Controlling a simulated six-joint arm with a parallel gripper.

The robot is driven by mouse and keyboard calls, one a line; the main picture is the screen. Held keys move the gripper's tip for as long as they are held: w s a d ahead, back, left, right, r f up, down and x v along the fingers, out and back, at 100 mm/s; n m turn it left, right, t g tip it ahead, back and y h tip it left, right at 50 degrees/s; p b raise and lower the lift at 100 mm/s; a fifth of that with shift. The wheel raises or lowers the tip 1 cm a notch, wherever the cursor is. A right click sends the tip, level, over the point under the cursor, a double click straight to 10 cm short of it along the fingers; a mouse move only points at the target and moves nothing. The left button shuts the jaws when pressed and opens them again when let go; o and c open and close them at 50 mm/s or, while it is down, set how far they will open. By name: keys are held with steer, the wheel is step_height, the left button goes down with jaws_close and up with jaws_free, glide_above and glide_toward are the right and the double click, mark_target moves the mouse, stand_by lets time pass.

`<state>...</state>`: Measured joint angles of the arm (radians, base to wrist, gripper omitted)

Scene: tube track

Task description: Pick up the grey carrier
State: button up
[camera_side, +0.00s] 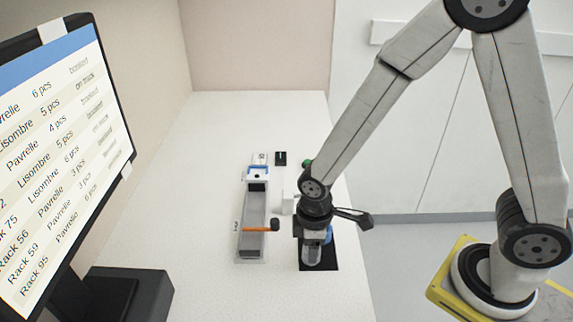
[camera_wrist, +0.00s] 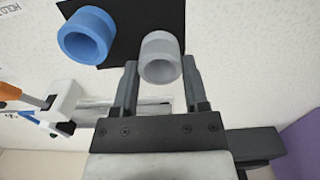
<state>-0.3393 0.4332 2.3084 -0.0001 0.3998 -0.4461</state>
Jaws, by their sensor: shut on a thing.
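The grey carrier (camera_wrist: 160,57) is a short hollow cylinder with an open round end, seen between the two fingers of my gripper (camera_wrist: 159,68) in the wrist view. My gripper is shut on it. In the side view, my gripper (camera_side: 314,238) points down over the black mat (camera_side: 330,262), and the grey carrier (camera_side: 311,256) shows below it. I cannot tell whether the carrier touches the mat. A blue carrier (camera_wrist: 87,36) of similar shape stands on the mat beside the grey one; it shows partly behind my gripper in the side view (camera_side: 328,235).
A long grey track (camera_side: 253,212) with a white and blue end lies to the left, with an orange bar (camera_side: 257,230) across it. A monitor (camera_side: 70,150) stands at the left. The white table is clear in front.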

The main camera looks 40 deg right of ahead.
steer(key=shift+r, duration=2.5)
steer(key=shift+r, duration=0.15)
